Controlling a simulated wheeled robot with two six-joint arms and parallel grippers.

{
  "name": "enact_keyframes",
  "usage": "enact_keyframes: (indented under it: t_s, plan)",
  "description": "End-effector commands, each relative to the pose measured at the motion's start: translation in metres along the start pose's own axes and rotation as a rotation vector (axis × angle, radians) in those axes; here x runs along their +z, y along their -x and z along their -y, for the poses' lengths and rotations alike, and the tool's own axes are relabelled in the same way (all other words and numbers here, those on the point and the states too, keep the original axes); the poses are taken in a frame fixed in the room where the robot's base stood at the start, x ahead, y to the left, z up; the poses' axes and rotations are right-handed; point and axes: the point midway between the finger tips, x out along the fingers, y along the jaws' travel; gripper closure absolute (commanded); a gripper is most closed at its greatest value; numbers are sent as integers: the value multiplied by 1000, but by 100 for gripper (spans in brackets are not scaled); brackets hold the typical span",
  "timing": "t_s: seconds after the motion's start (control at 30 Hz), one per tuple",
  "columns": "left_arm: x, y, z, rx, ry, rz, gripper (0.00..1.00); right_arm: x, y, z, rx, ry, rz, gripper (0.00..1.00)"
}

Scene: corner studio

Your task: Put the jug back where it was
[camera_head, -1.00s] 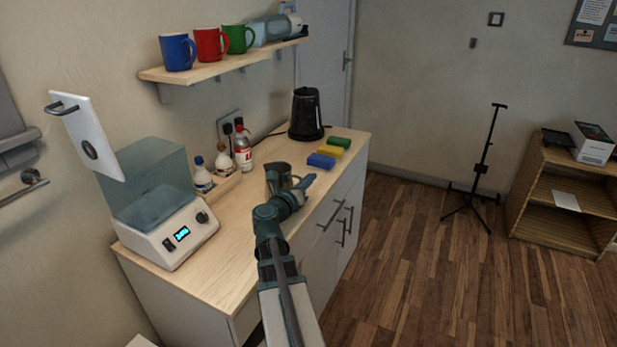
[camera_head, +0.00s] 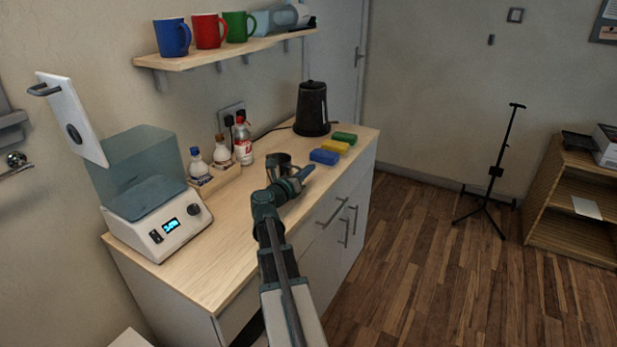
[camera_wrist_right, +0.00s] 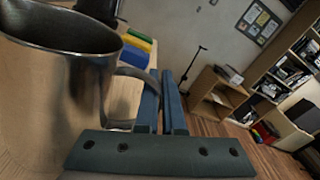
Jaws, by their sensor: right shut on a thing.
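The jug is a metal vessel with a dark open top (camera_head: 279,160), seen over the counter in the head view. In the right wrist view the jug (camera_wrist_right: 60,85) fills the left side, its mouth and curved handle in plain sight. My right gripper (camera_head: 297,181) is shut on the jug's handle; its fingers (camera_wrist_right: 165,103) close together there in the wrist view. The jug looks roughly upright. I cannot tell whether its base touches the counter, as the gripper hides its lower part. My left gripper is not in view.
On the counter (camera_head: 240,245) are a blender-like machine (camera_head: 170,235) with a raised lid, a bottle tray (camera_head: 218,182), a black kettle (camera_head: 312,108) and blue, yellow and green blocks (camera_head: 324,157). A shelf (camera_head: 205,58) above holds mugs.

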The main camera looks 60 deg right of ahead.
Motion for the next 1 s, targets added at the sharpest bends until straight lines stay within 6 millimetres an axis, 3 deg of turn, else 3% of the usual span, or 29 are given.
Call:
enact_keyframes:
  t_s: [0.33, 0.53, 0.87, 1.0]
  plan:
    - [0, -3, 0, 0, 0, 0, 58, -3, 0, -1, -1, -1, 0, 100]
    - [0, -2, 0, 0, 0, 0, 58, -2, 0, -1, -1, 0, 0, 65]
    - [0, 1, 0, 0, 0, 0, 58, 1, 0, 0, -1, 0, 0, 65]
    - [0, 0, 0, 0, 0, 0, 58, -1, 21, 1, 0, 0, 0, 65]
